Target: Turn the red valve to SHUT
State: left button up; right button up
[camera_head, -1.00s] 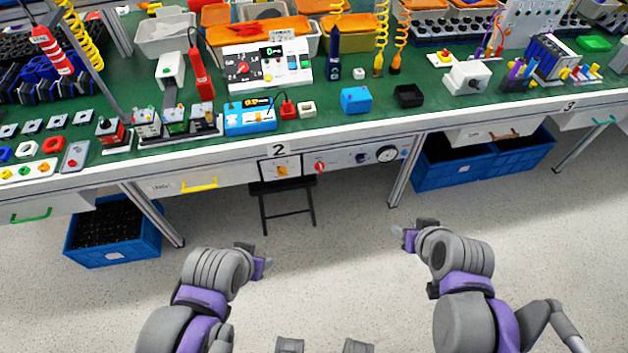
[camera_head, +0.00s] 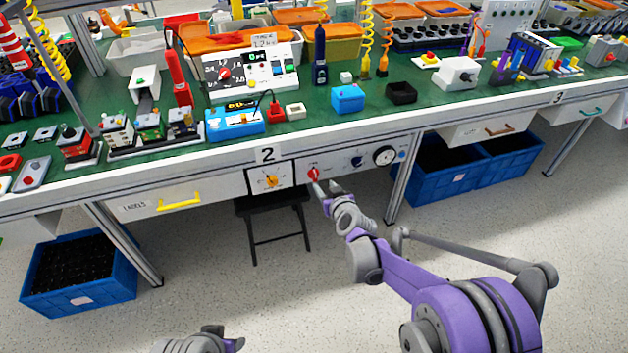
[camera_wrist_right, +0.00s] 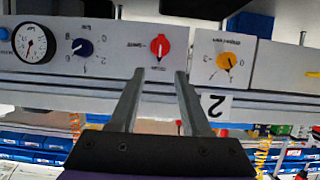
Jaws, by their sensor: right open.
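The red valve (camera_head: 314,173) is a small red knob on the white front panel under the bench edge, right of the yellow-orange knob. In the right wrist view, which is upside down, the red valve (camera_wrist_right: 159,46) sits on a red round base, its handle roughly in line with the fingers. My right gripper (camera_head: 321,188) is just in front of and below the valve. In the wrist view my right gripper (camera_wrist_right: 160,75) is open, its two fingers apart with the valve beyond the gap; I see no contact. Part of my left arm (camera_head: 205,342) shows at the bottom edge; its fingers are unclear.
A yellow-orange knob (camera_head: 271,181), a dark blue knob (camera_head: 357,161) and a round gauge (camera_head: 384,156) share the panel. A black stool (camera_head: 273,209) stands below. Blue crates (camera_head: 464,181) stand right of the bench leg. The bench top (camera_head: 300,135) holds many devices.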

aim_at(316, 175)
jog(key=b+x, duration=0.1)
jog(key=x, duration=0.8)
jog(key=shift+w+f+b, duration=0.1)
jog(key=shift+f+b, duration=0.05)
jog(key=shift+b, duration=0.25)
jog(key=shift+c, duration=0.3)
grip_shut()
